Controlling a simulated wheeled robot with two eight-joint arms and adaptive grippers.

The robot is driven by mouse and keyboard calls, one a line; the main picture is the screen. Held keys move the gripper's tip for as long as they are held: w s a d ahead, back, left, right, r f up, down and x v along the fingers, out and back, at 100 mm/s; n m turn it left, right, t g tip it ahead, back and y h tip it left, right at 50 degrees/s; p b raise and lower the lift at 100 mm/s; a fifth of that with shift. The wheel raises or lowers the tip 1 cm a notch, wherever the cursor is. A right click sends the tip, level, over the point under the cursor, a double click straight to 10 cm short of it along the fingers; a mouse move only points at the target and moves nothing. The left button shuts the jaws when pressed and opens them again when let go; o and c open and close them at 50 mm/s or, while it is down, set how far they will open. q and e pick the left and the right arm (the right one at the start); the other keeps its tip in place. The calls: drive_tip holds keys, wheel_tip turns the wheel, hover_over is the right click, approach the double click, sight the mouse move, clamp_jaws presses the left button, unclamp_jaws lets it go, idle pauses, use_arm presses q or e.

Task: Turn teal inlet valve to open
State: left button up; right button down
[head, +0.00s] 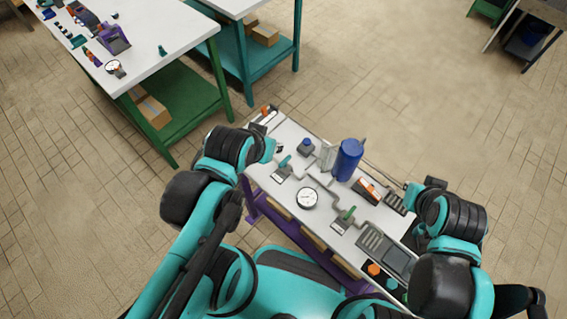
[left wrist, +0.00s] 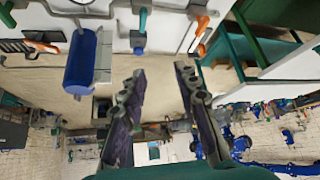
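The teal inlet valve (head: 284,162) has a short teal lever on a pale fitting at the left side of the white bench. In the left wrist view its teal lever (left wrist: 142,18) stands at the top, lengthwise in the picture. My left gripper (head: 279,149) is just beside the valve in the head view, mostly hidden by its own wrist. In the left wrist view both fingers (left wrist: 157,71) are spread and empty, apart from the lever. My right gripper is hidden behind its arm at the bench's right side.
A blue box-shaped device (head: 306,147) sits close by the valve. A blue tank (head: 348,160), round gauge (head: 307,197), green-handled valve (head: 349,213) and orange-handled part (head: 368,189) share the bench. An orange lever (left wrist: 203,25) shows at right. Another white bench (head: 140,50) stands behind left.

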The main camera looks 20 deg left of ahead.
idle(0.6)
use_arm(q)
drive_tip(key=m+g+p, duration=0.3)
drive_tip(key=m+g, duration=0.1)
drive_tip(key=g, duration=0.3)
hover_over(290, 155)
wheel_tip(290, 155, down, 8)
drive_tip(key=shift+r, duration=0.25)
drive_tip(key=shift+m, duration=0.3)
wheel_tip(290, 155, down, 8)
drive_tip(key=b, duration=0.3)
drive_tip(key=shift+r, duration=0.15)
clamp_jaws()
